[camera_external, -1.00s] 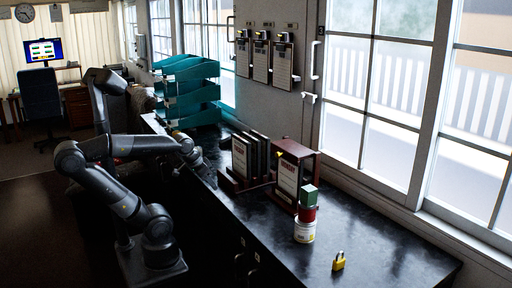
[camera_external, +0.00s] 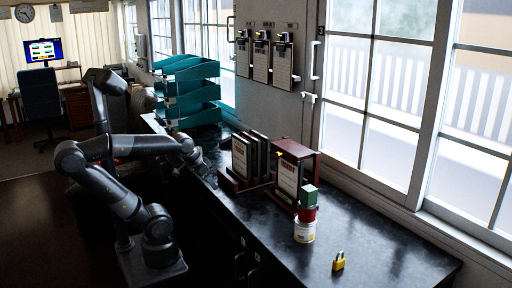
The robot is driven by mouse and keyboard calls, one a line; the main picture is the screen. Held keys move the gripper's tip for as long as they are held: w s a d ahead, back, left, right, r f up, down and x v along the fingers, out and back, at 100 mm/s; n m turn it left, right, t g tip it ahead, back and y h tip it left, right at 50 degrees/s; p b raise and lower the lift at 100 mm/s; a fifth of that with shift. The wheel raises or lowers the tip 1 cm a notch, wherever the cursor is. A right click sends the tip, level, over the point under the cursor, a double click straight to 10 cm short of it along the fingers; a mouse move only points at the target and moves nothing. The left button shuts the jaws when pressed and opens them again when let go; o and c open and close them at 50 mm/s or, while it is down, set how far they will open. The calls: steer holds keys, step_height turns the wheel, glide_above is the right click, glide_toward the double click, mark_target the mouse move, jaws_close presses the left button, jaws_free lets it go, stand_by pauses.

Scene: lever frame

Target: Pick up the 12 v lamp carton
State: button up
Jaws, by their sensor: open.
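A small dark green box (camera_external: 309,197), the only carton-like thing I make out, sits on top of a stack on the black counter. Its label is too small to read, so I cannot tell for sure that it is the 12 V lamp carton. Under it is a red container (camera_external: 307,213), and under that a white tin (camera_external: 304,231). My gripper (camera_external: 207,171) is open over the counter's left edge, left of the book racks and well apart from the stack. Its fingers are dark and small in this view.
Wooden racks with dark binders (camera_external: 288,175) stand between my gripper and the stack. A yellow padlock (camera_external: 338,261) lies at the front of the black counter (camera_external: 385,250). Teal trays (camera_external: 190,92) stand at the back. Clipboards (camera_external: 283,63) hang on the wall. The counter's right part is clear.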

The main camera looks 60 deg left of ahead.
steer(key=w+a+r+g, duration=0.1)
steer(key=w+a+r, duration=0.25)
steer(key=a, duration=0.25)
steer(key=w+a+r+g+y, duration=0.1)
steer(key=w+a+r, duration=0.1)
steer(key=w+a, duration=0.3)
steer(key=w+a+r+g, duration=0.1)
steer(key=w+a+r, duration=0.1)
steer(key=a, duration=0.5)
steer(key=a+g, duration=0.1)
steer(key=a, duration=1.3)
steer(key=a+m+g+h, duration=0.1)
steer(key=a, duration=0.5)
steer(key=shift+w+a+f+g, duration=0.1)
steer(key=shift+a+f+g, duration=0.2)
steer(key=shift+a, duration=0.1)
steer(key=shift+a+f, duration=0.2)
steer(key=shift+a, duration=0.05)
steer(key=f, duration=1)
steer(key=shift+w+d+f, duration=0.1)
steer(key=shift+d+f, duration=0.1)
steer(key=shift+f, duration=0.05)
steer(key=shift+c, duration=0.6)
steer(key=c, duration=0.9)
